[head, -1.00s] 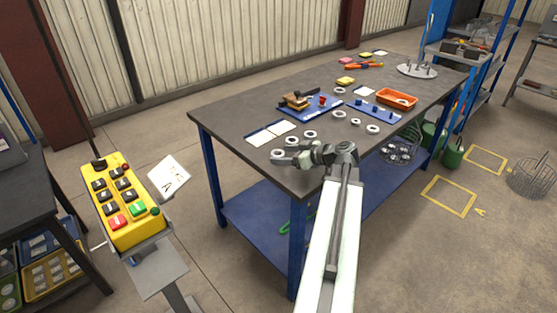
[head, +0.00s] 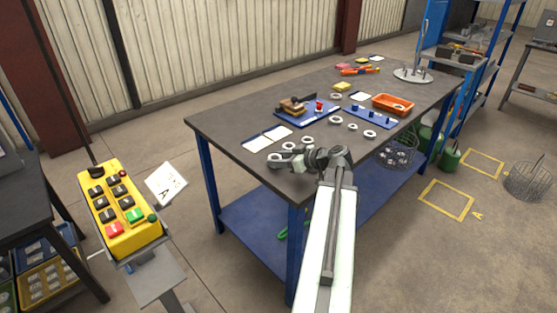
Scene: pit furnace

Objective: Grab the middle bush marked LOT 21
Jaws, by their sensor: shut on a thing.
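My gripper (head: 278,160) reaches left over the near edge of the dark table (head: 225,120). It is shut on a pale ring-shaped bush (head: 272,158) at its tip. Two similar bushes stand just beyond it, one close behind the gripper (head: 288,146) and one farther right (head: 308,141). Their markings are too small to read, so I cannot tell which is LOT 21. I cannot tell whether the held bush touches the table. The jaws partly hide it.
More rings (head: 352,127) lie right of the gripper. A white open booklet (head: 267,138), blue trays (head: 369,117) and an orange bin (head: 393,104) are on the table. A yellow control box (head: 122,215) stands at left.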

